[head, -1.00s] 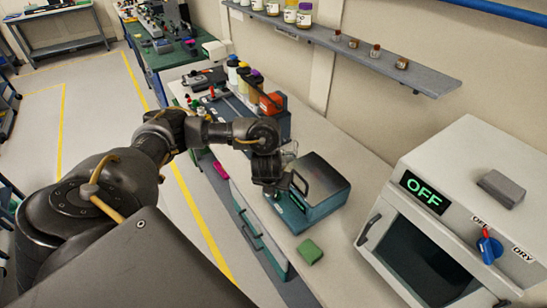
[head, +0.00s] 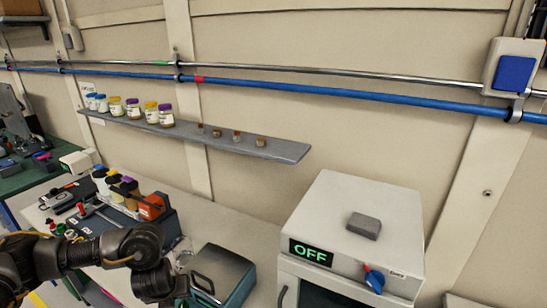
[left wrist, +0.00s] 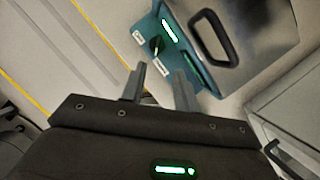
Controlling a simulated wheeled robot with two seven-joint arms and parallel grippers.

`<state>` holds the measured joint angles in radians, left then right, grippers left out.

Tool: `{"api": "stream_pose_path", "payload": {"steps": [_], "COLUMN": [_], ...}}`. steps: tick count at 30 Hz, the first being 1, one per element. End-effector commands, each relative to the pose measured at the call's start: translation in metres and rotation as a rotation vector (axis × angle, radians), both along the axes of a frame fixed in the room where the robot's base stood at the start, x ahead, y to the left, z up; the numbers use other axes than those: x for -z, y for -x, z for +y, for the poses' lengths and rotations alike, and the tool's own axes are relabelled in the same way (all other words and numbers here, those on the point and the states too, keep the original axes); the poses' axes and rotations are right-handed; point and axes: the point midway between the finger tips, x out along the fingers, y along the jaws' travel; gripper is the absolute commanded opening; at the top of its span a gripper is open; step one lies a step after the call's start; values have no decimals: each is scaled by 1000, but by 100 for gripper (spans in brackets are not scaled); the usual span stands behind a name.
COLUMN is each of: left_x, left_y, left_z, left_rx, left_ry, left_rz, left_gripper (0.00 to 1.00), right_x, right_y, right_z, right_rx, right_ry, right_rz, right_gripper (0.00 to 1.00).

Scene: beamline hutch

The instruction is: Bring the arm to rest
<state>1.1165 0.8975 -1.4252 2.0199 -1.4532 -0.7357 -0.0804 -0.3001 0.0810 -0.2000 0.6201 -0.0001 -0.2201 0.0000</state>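My left arm comes in at the lower left of the head view, with its dark gripper (head: 155,284) just left of a teal box with a grey metal lid (head: 222,268). In the left wrist view, the two grey fingers of my left gripper (left wrist: 160,82) stand apart with nothing visible between them. The teal box (left wrist: 200,75) is beyond them, showing its black handle, a green-lit display and a small knob. I cannot tell whether a fingertip touches the box. My right gripper is not in view.
A white oven-like unit (head: 345,225) reading OFF stands right of the box, with a grey block (head: 363,226) on top. A glass vessel (head: 181,252) and a rack of bottles (head: 125,195) are behind the gripper. A wall shelf (head: 230,143) holds several jars.

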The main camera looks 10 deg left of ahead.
Motion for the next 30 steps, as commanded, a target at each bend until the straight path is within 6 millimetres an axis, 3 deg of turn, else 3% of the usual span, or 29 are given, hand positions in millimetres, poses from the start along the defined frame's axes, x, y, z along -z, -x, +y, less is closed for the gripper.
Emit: {"api": "stream_pose_path", "payload": {"steps": [2, 5, 8, 9, 12, 15, 17, 20, 24, 30], "left_x": [7, 20, 30, 29, 20, 6, 0, -4, 8, 33], "left_y": [2, 8, 22, 29, 44, 57, 63, 75, 101, 150], "left_z": [-19, -67, -139, -170, -228, -262, -269, -261, -223, -170], "left_rx": [7, 3, -45, -88, -249, -478, -646, -968, -1428, -1903], "left_ry": [42, 161, 363, 461, 691, 888, 984, 1101, 1153, 1093], "left_rz": [-9, -41, -81, -100, -132, -145, -146, -139, -127, -124], "left_gripper": [31, 31, 31, 31, 31, 31, 31, 31, 31, 31], "right_x": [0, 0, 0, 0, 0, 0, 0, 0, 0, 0], "right_y": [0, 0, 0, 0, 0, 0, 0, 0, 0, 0], "right_z": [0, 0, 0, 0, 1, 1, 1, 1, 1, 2], "right_rx": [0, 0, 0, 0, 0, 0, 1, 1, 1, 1], "right_ry": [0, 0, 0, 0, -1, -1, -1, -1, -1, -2], "right_rz": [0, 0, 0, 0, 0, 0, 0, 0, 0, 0], "right_gripper": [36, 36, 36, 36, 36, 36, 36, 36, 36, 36]}}
